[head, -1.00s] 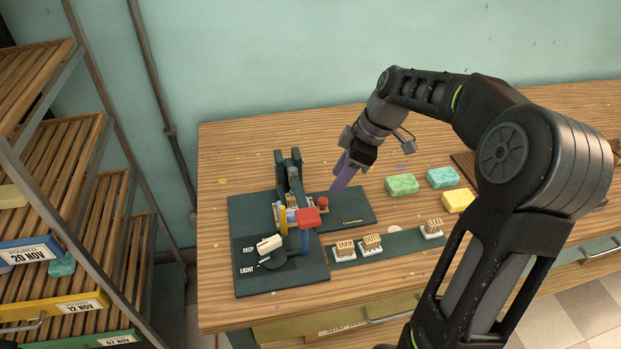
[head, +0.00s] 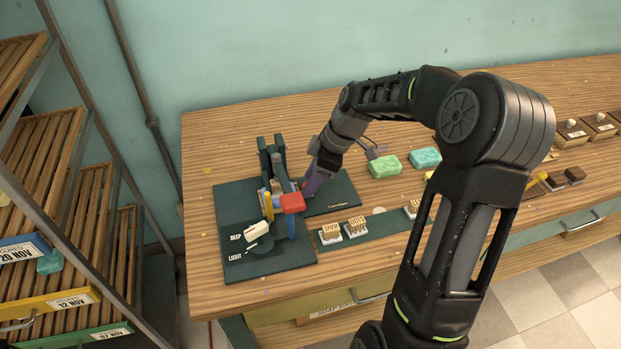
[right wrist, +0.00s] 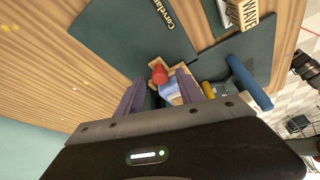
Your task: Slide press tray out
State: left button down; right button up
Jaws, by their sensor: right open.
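The soap press (head: 277,165) stands on its dark green base at the left of the bench. My left gripper is out of view.
Wooden stamps (head: 356,226) stand on a green strip (head: 385,224) in front. Green soap bars (head: 385,166) lie to the right. A slatted drying rack (head: 75,215) stands at the left. The dark green mat (head: 330,195) right of the press is mostly clear.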

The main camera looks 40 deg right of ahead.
jog(key=shift+a+f, duration=0.1)
jog(key=shift+f, duration=0.15)
grip_shut()
dwell(0.3)
dwell(0.9)
